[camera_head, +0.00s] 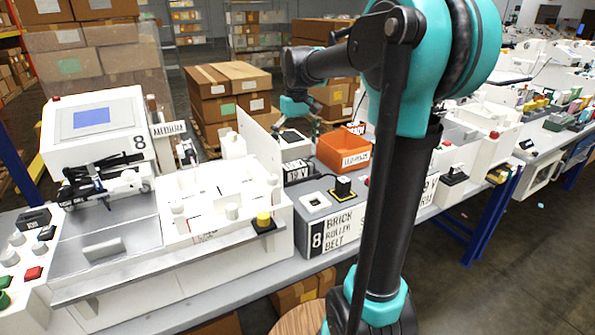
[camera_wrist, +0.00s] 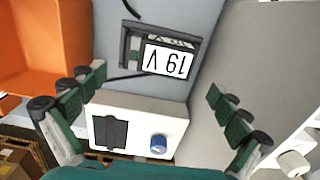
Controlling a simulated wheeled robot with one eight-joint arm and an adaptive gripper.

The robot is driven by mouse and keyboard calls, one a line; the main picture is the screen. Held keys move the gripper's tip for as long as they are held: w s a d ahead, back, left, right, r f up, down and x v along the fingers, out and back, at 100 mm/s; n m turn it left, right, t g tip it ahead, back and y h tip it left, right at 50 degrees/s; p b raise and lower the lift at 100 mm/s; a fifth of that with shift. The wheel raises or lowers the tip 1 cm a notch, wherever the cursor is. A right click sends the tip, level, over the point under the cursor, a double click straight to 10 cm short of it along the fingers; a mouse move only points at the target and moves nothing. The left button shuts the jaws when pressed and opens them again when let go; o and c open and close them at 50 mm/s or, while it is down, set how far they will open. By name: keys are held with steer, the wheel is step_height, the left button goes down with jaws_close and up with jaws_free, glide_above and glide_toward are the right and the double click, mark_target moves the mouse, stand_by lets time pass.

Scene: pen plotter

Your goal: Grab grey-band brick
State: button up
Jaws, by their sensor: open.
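My gripper (camera_wrist: 156,84) is open and empty, its green-padded fingers wide apart. In the head view my gripper (camera_head: 300,122) hangs over the back of the bench. Below and beyond the fingers in the wrist view is a dark block with a white 19 V label (camera_wrist: 166,58), upside down there and apart from both fingers. The 19 V label (camera_head: 298,178) also shows in the head view, left of the orange bin. A black block on a yellow-edged spot (camera_head: 343,187) stands on the grey unit marked 8. I cannot make out a grey band on either block.
An orange bin (camera_head: 343,150) stands right of the labelled block; it also shows in the wrist view (camera_wrist: 45,50). A white box with a black slot and blue knob (camera_wrist: 135,123) sits between the fingers, lower in the wrist view. A white machine (camera_head: 95,130) fills the left.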

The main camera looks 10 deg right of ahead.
mark_target(298, 164)
step_height(298, 164, down, 8)
steer(key=shift+d+f, duration=0.15)
stand_by(0.4)
steer(key=c, duration=1.2)
